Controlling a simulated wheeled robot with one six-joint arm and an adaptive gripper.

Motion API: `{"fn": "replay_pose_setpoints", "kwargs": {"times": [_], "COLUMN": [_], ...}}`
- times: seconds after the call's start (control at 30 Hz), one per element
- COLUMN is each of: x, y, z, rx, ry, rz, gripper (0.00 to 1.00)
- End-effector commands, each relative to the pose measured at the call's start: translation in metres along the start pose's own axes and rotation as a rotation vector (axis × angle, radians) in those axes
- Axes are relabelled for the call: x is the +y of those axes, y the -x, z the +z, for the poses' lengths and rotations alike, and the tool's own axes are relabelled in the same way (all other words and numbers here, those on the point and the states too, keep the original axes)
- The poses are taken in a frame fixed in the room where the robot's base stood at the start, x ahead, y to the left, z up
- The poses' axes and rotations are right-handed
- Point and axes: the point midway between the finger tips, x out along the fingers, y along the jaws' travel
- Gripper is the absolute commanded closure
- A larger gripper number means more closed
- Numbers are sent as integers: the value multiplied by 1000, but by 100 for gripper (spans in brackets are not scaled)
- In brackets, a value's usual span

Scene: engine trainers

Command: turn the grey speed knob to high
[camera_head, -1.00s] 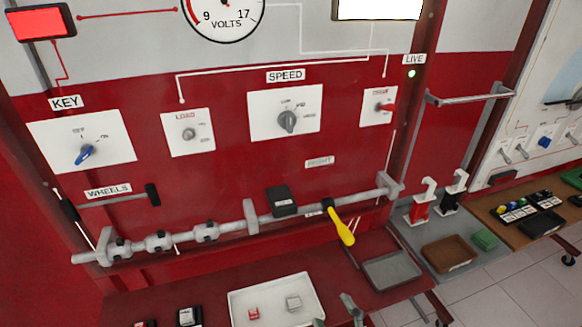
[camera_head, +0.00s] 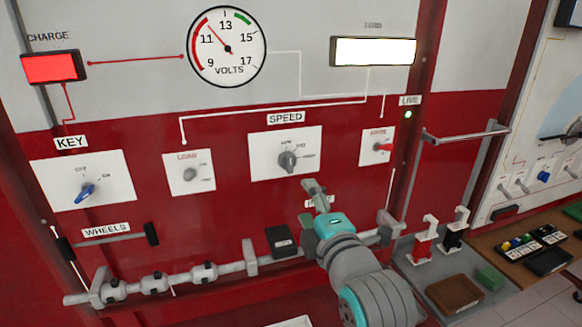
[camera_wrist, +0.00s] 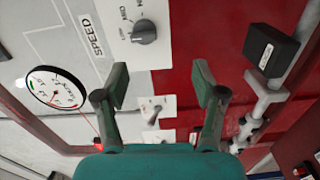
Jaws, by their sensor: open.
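The grey speed knob (camera_head: 288,160) sits on a white plate (camera_head: 261,163) under the SPEED label in the head view. Marks for low, mid and high run around its upper and right side; its exact pointer direction is hard to tell. The knob also shows in the wrist view (camera_wrist: 143,32), above and slightly left of the space between my fingers. My gripper (camera_head: 313,190) is open and empty, just below and right of the plate in the head view. Its two fingers stand apart in the wrist view (camera_wrist: 165,90). The knob is not between them.
The blue key (camera_head: 86,192) is further left. A grey shaft (camera_head: 222,268) and a black box (camera_head: 281,240) lie below. A rail (camera_head: 465,133) juts out at right.

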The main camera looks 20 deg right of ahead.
Motion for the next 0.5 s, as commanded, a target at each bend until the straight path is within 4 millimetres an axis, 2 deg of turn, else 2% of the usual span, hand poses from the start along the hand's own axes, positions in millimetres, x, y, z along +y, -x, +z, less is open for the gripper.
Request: {"fn": "replay_pose_setpoints", "kwargs": {"times": [0.03,0.13,0.33,0.5], "x": [11,22,26,26], "y": [-2,-3,-12,-37], "z": [-1,-1,-2,-2], "rx": [0,0,0,0], "ry": [20,51,65,64], "rz": [8,11,10,9], "gripper": [30,30,30,30]}}
